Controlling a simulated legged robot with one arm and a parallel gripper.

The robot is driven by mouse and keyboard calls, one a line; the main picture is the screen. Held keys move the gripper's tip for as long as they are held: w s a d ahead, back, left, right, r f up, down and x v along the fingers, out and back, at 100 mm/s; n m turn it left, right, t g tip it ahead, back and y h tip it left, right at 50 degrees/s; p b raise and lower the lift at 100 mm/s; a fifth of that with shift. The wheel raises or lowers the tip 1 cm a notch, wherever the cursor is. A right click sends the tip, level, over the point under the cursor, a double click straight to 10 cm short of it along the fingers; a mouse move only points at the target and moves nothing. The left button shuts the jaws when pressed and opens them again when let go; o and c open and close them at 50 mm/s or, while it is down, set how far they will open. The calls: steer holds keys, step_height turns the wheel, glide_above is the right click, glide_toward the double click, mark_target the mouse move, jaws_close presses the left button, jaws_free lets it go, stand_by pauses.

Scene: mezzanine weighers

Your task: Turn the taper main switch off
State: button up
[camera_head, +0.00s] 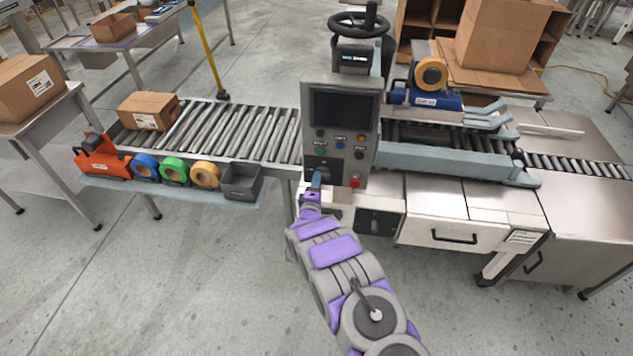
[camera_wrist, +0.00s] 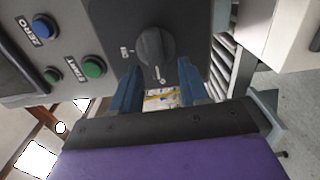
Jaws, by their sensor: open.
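A dark rotary switch knob (camera_wrist: 154,46) sits on a black plate on the grey control panel (camera_head: 313,95), below its screen and buttons. In the head view my gripper (camera_head: 319,180) is at the panel's lower left and partly covers this switch. Another dark switch (camera_head: 375,222) is on the cabinet below. Neither shows a readable taper label.
Blue (camera_wrist: 43,27) and green (camera_wrist: 94,67) buttons sit close left of the knob in the wrist view. A red button (camera_head: 354,182) is at the panel's lower right. A roller conveyor (camera_head: 245,130) runs left; the taper (camera_head: 425,100) stands right. Floor at front left is clear.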

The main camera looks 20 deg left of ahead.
steer(key=p+v, duration=0.2)
steer(key=v, duration=1.4)
